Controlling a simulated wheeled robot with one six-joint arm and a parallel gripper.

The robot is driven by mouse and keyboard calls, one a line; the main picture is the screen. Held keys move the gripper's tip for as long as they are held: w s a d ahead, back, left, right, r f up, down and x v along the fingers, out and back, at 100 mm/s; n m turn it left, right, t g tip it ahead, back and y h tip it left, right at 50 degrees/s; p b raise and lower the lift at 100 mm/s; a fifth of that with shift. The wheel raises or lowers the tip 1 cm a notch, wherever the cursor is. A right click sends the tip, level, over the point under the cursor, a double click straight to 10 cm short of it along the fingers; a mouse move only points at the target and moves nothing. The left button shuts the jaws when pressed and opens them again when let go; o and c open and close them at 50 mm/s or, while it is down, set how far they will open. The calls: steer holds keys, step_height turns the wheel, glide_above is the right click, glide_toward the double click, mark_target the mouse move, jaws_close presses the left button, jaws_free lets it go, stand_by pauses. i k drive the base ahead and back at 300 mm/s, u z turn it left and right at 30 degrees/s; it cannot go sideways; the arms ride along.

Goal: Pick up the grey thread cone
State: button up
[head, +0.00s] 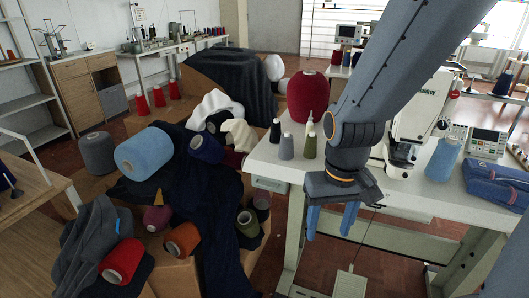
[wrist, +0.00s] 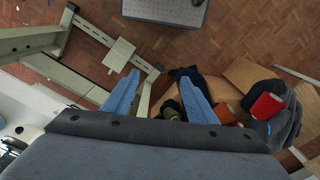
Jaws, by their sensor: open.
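A small grey thread cone (head: 286,146) stands upright on the left end of the white sewing table (head: 262,161), between a black cone (head: 275,131) and an olive cone (head: 310,146). A larger dark grey cone (head: 97,152) sits among the boxes at the far left. My gripper (head: 331,222) points down in front of the table edge, to the right of and lower in the picture than the small grey cone. Its blue fingers are apart and empty. In the wrist view my gripper (wrist: 160,76) hangs over floor and table frame; I cannot make out the small grey cone there.
A big dark red cone (head: 308,97) stands behind the small cones. A sewing machine (head: 411,120), a blue cone (head: 443,159) and folded blue cloth (head: 497,184) are to the right. Boxes with cloth and cones fill the left. A pedal (head: 350,284) lies below.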

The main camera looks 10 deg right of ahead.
mark_target(286, 147)
steer(key=k, duration=0.5)
steer(key=z, duration=1.15)
steer(key=i, duration=0.65)
steer(key=u, duration=0.85)
